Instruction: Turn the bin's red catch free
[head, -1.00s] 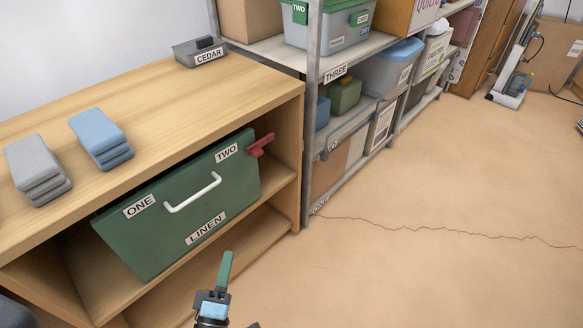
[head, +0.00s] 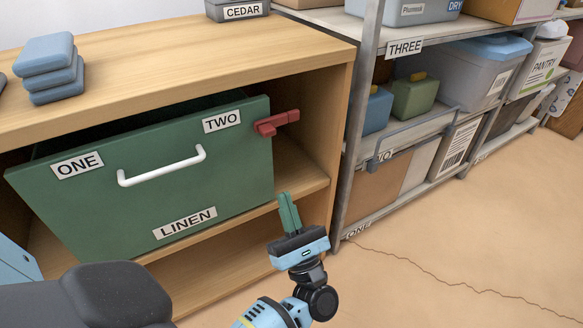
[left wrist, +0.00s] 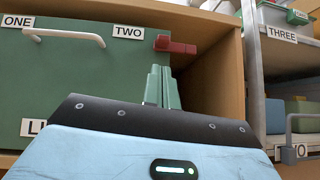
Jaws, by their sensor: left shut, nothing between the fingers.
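The green bin (head: 140,185) labelled LINEN sits in the wooden shelf unit, with a white handle (head: 163,174) on its front. Its red catch (head: 276,123) is at the front's upper right edge beside the TWO label and sticks out to the right; it also shows in the left wrist view (left wrist: 175,46). My left gripper (head: 287,202) is below the catch, apart from it, with its green fingers together and empty, pointing up. In the left wrist view the fingertips (left wrist: 159,74) are just below the catch. My right gripper does not show.
The wooden shelf unit (head: 200,54) has folded blue cloths (head: 50,70) and a grey CEDAR box (head: 238,10) on top. Its right side panel stands close to the catch. A metal rack (head: 361,120) with boxes stands to the right. The floor at right is clear.

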